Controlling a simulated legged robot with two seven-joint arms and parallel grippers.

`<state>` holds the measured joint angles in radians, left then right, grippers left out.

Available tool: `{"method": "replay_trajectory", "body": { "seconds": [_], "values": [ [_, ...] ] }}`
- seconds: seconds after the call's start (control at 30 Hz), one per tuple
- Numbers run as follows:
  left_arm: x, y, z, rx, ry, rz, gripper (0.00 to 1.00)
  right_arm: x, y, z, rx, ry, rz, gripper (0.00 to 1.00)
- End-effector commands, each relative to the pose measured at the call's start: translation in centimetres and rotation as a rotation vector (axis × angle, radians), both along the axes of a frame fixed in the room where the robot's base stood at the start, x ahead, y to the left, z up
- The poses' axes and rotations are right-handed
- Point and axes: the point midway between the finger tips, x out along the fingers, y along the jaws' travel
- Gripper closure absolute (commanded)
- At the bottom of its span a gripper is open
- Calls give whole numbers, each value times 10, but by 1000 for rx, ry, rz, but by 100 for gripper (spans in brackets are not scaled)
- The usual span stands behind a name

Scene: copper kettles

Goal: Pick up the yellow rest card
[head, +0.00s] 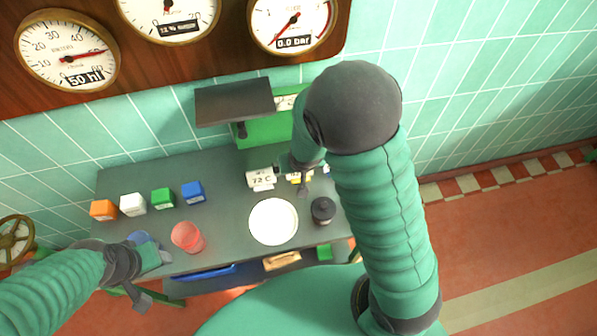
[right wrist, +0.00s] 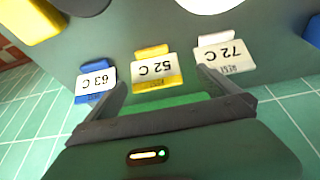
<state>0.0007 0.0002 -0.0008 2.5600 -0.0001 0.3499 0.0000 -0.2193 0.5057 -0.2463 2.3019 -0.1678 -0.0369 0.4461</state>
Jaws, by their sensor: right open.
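The yellow rest card (right wrist: 157,77), marked 52 C, stands on the dark table in the right wrist view. It is between a blue card (right wrist: 95,84), marked 63 C, and a white card (right wrist: 224,56), marked 72 C. In the head view the yellow card (head: 295,178) is mostly hidden by my right arm. My right gripper (right wrist: 162,80) is open, its fingers either side of the yellow card in the picture; I cannot tell whether they touch it. In the head view my right gripper (head: 292,164) is partly hidden. My left gripper (head: 152,277) is open by the table's front left.
A red cup (head: 187,237), a white plate (head: 273,222) and a dark bottle (head: 323,210) stand on the table. Orange (head: 103,210), white (head: 133,204), green (head: 163,197) and blue (head: 193,192) boxes line the left. A green stand (head: 268,130) is behind the cards.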

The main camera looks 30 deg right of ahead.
Motion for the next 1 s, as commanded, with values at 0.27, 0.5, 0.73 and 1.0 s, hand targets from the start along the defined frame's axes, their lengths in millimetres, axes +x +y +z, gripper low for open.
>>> {"method": "replay_trajectory", "body": {
  "seconds": [0.27, 0.5, 0.73, 1.0],
  "values": [
    [0, 0, -9, 0, 0, -1, 46, 17, -10, -48, 6, 6, -1, 0],
    [0, 0, -9, 0, 0, -1, 46, 18, -12, -50, 8, 3, -1, 0],
    [0, 0, -9, 0, 0, -1, 46, 18, -11, -50, 8, 3, -1, 29],
    [0, 0, -9, 0, 0, -1, 46, 18, -11, -50, 7, 3, -1, 63]
  ]
}}
